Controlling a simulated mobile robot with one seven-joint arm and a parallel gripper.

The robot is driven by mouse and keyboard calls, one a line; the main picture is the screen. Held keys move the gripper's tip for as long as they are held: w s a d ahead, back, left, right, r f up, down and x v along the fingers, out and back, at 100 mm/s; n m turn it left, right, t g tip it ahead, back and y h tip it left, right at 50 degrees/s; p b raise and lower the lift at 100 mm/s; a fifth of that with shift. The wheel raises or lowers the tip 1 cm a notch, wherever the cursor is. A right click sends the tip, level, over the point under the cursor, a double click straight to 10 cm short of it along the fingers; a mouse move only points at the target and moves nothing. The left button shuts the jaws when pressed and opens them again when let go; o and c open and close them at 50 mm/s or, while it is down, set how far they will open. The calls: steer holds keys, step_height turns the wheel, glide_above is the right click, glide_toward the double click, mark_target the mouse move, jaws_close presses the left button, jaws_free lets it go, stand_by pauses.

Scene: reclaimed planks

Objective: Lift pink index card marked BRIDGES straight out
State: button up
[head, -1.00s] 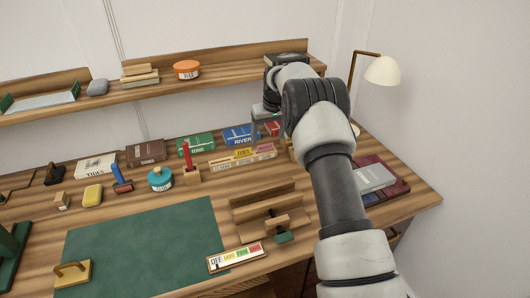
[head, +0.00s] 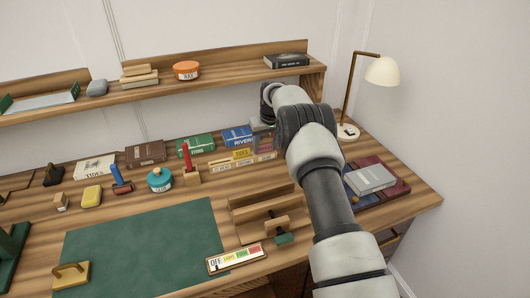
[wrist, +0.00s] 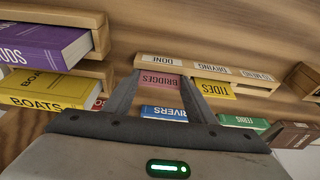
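The pink card marked BRIDGES (wrist: 160,82) stands in the slotted wooden rack, behind the label DONE, seen upside down in the wrist view. My gripper (wrist: 163,80) is open, with one finger at each side of the card. I cannot tell whether either finger touches it. In the head view my gripper (head: 263,142) is low over the right end of the rack (head: 229,168) and hides the pink card. A yellow card marked TIDES (wrist: 214,88) stands in the rack beside the pink one.
A blue RIVERS book (wrist: 164,113) and a green FERNS book (wrist: 243,122) lie behind the rack. A yellow BOATS book (wrist: 45,90) and a purple book (wrist: 40,45) sit in wooden holders to one side. A lamp (head: 382,71) stands at the right.

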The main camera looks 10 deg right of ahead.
steer(key=shift+c, duration=0.8)
step_height(320, 180, up, 10)
steer(key=p, duration=0.1)
step_height(320, 180, up, 7)
steer(key=p, duration=0.7)
glide_above(266, 153)
steer(key=shift+w, duration=0.1)
stand_by(0.5)
